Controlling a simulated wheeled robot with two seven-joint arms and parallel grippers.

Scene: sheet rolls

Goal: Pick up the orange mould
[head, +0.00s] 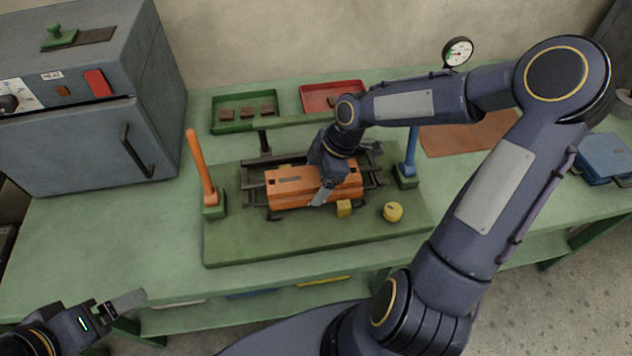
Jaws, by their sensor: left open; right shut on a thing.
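The orange mould (285,196) is a long block lying on a dark metal frame (256,190) on the green base plate. My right gripper (325,190) reaches down over its right half and is shut on it. One finger shows in front of the mould; the other is hidden behind the wrist. The mould looks level, and I cannot tell whether it is clear of the frame. My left gripper (118,306) is open and empty at the lower left, in front of the bench edge and far from the mould.
An orange upright handle (200,160) stands left of the frame and a blue one (411,150) right of it. A yellow knob (393,212) sits at the right front. Green (214,127) and red (318,98) trays lie behind. A grey oven (80,140) stands at left. The bench's left front is clear.

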